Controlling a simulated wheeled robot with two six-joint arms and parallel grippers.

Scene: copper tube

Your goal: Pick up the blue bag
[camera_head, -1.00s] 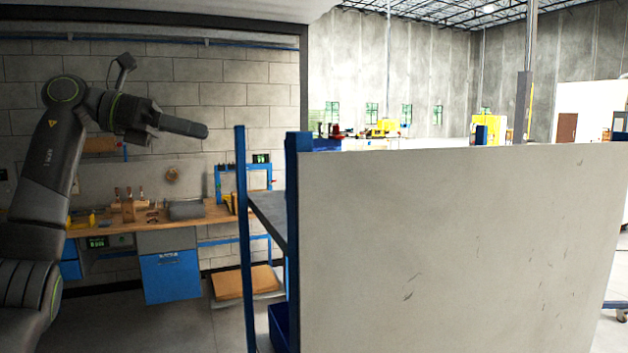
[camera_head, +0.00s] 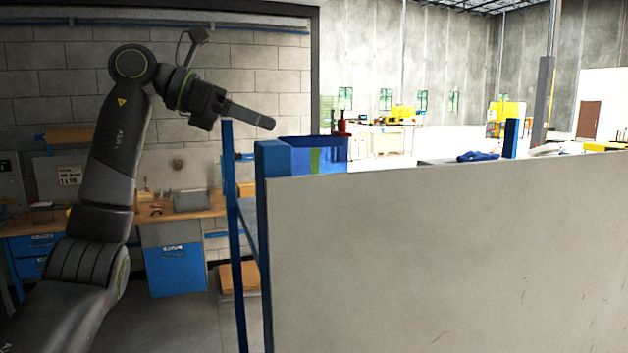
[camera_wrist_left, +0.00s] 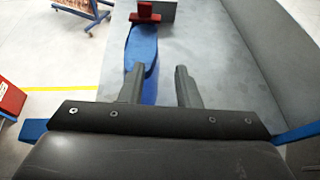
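My right gripper is not in view.
A large pale panel (camera_head: 440,250) with blue posts (camera_head: 270,165) fills the right front. A red object (camera_wrist_left: 146,12) stands beyond the blue item. A rumpled blue thing (camera_head: 478,156) lies farther right. A workbench (camera_head: 150,222) stands behind my left arm.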

